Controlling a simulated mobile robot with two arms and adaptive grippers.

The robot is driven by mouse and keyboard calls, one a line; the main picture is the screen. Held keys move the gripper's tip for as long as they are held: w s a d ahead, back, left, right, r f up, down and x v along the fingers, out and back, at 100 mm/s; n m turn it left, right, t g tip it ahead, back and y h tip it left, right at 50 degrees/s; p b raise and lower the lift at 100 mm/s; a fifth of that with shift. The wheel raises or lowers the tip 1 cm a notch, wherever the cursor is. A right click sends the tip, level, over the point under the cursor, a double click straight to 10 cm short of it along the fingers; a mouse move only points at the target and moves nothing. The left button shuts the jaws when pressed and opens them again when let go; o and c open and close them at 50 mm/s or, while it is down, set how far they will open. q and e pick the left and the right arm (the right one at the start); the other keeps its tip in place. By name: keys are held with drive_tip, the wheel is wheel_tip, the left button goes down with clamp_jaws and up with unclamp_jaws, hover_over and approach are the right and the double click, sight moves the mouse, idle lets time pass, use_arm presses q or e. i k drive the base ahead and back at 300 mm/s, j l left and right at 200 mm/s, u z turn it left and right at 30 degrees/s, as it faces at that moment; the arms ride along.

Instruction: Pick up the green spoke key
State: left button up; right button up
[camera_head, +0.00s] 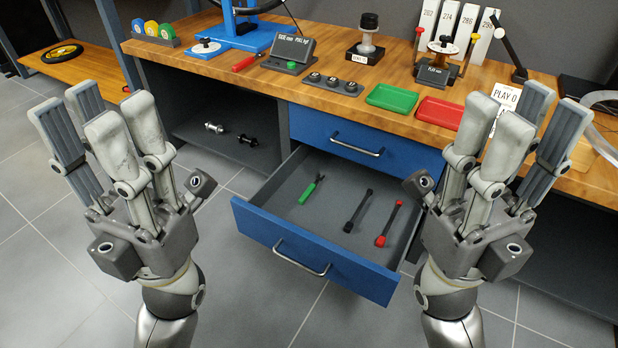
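The green spoke key (311,190) lies in the open blue drawer (317,257), towards its left side, with its green handle nearer to me. My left gripper (101,122) is up at the left, fingers spread, open and empty, apart from the drawer. My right gripper (510,125) is up at the right, fingers spread, open and empty, in front of the bench's right part. Neither gripper touches the key. The key is in full view.
A black tool (357,210) and a red-handled tool (389,224) lie right of the key in the drawer. The closed upper drawer (350,142) sits above. The wooden bench (345,115) carries a green tray (392,98), a red tray (440,113) and several instruments.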

sight(308, 191)
drive_tip(key=z, duration=0.4)
drive_tip(key=j+z, duration=0.15)
drive_tip(key=z, duration=0.2)
drive_tip(key=i+j+z, duration=0.1)
drive_tip(key=z, duration=0.3)
drive_tip(key=j+z, duration=0.25)
drive_tip(key=j, duration=0.3)
drive_tip(key=j+z, duration=0.25)
drive_tip(key=j, duration=0.35)
drive_tip(key=j+z, duration=0.25)
drive_tip(key=j, duration=0.3)
drive_tip(key=k+j+z, duration=0.25)
drive_tip(key=j, duration=0.65)
